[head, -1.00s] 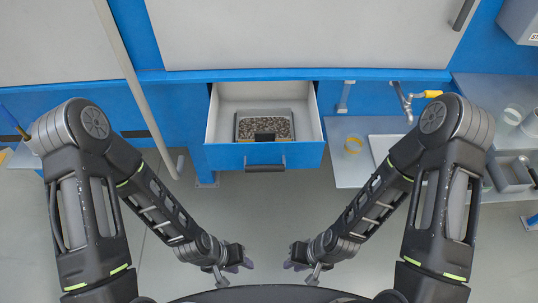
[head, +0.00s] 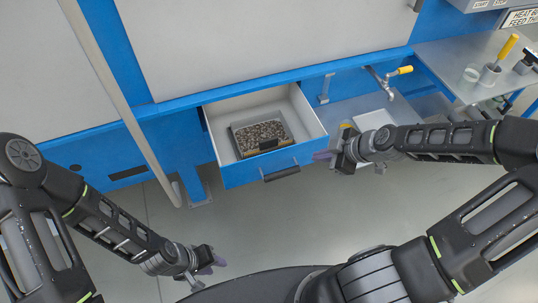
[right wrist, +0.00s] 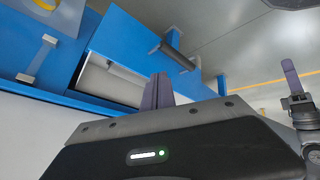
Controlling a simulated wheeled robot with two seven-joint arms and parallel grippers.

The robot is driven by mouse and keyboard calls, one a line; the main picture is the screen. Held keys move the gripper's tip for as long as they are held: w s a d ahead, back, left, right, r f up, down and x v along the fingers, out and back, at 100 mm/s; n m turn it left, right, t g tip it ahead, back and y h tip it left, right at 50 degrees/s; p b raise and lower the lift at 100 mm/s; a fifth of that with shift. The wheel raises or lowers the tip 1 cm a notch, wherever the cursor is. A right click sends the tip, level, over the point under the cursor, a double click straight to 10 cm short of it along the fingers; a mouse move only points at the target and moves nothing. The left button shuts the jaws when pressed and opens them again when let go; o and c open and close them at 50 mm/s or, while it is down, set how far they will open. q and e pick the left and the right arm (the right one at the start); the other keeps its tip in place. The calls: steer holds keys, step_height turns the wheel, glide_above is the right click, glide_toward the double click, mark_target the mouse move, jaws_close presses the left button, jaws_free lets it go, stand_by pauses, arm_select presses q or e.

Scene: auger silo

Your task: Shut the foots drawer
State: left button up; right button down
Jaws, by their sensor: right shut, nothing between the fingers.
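The foots drawer (head: 240,171) stands pulled out from the blue cabinet, with a blue front, pale inner walls and a dark bar handle (head: 281,173). A tray of dark grains (head: 262,136) lies inside it. In the right wrist view the drawer (right wrist: 110,82) and its handle (right wrist: 176,42) show beyond my fingers. My right gripper (head: 322,156) is shut and empty, close to the right end of the drawer front; I cannot tell whether it touches. My left gripper (head: 212,264) hangs low in front, apart from the drawer; its jaw opening is unclear.
A metal shelf (head: 345,108) with a yellow-handled valve (head: 404,70) is right of the drawer. A grey bench (head: 450,65) with a cup and tools stands further right. A pale post (head: 115,105) slants down at left. The floor before the drawer is clear.

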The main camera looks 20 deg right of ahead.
mark_target(287, 170)
arm_select(q)
steer(key=shift+a, duration=0.25)
arm_select(e)
steer(key=n, duration=0.1)
steer(key=a+n, duration=0.1)
steer(key=n, duration=0.1)
steer(key=s+n+g, duration=0.1)
steer(key=n, duration=0.1)
steer(key=shift+s+a+f, duration=0.1)
steer(key=shift+a+f, duration=0.1)
steer(key=shift+a, duration=0.1)
